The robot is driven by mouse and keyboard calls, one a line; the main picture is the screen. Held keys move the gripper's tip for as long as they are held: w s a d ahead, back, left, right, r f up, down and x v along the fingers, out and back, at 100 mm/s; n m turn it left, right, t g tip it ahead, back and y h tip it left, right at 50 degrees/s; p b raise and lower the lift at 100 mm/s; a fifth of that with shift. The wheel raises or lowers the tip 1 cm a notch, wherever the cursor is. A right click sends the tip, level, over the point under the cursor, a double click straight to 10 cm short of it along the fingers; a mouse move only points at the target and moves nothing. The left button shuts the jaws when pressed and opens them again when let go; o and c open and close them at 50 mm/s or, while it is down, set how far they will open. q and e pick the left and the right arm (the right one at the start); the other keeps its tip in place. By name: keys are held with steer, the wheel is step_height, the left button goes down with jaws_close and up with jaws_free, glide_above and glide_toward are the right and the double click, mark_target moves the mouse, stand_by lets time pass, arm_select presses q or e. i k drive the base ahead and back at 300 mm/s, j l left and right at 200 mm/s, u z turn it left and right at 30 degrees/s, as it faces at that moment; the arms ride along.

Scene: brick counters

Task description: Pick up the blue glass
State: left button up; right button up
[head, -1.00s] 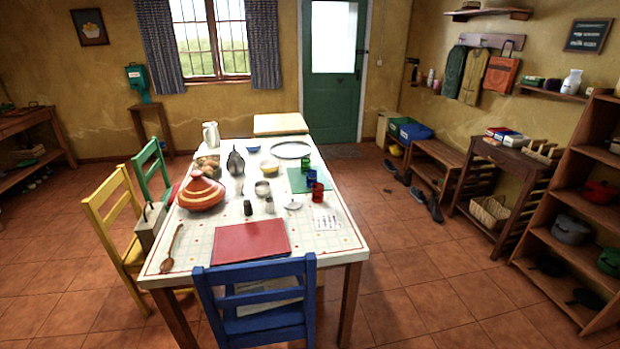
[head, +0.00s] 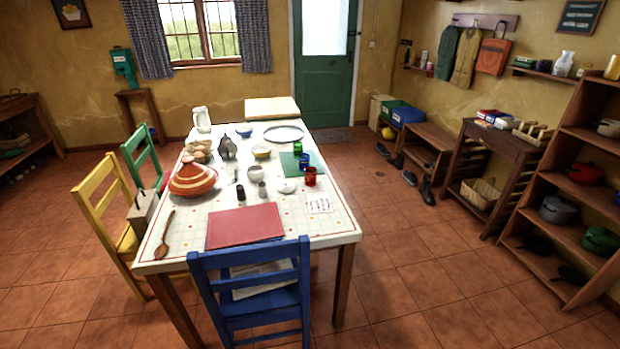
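The blue glass (head: 304,162) stands on the right side of the long dining table (head: 334,222). It is between a green glass (head: 297,147) behind it and a red glass (head: 310,177) in front of it. It is on or at the edge of a green mat (head: 287,166). Neither of my grippers shows in the head view.
A blue chair (head: 250,290) stands at the table's near end; yellow (head: 97,205) and green (head: 140,150) chairs stand on the left. A red mat (head: 244,226) and an orange striped tagine (head: 192,180) lie on the table. The floor right of the table (head: 400,255) is clear.

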mark_target(304, 163)
steer(key=i+l+z, duration=0.25)
steer(key=z, duration=0.15)
steer(key=i+l+z, duration=0.45)
steer(key=i+z, duration=0.2)
steer(key=z, duration=0.2)
steer(key=i+l+z, duration=0.25)
steer(key=i, duration=0.35)
steer(key=i+l+z, duration=0.2)
steer(key=i, duration=0.4)
steer(key=i+j+u, duration=0.15)
steer(key=u, duration=0.25)
steer(key=i+u, duration=0.6)
steer(key=u, duration=0.25)
steer(key=i+l+u, duration=0.1)
steer(key=i+u, duration=0.3)
steer(key=i+l+u, duration=0.15)
steer(key=u, duration=0.25)
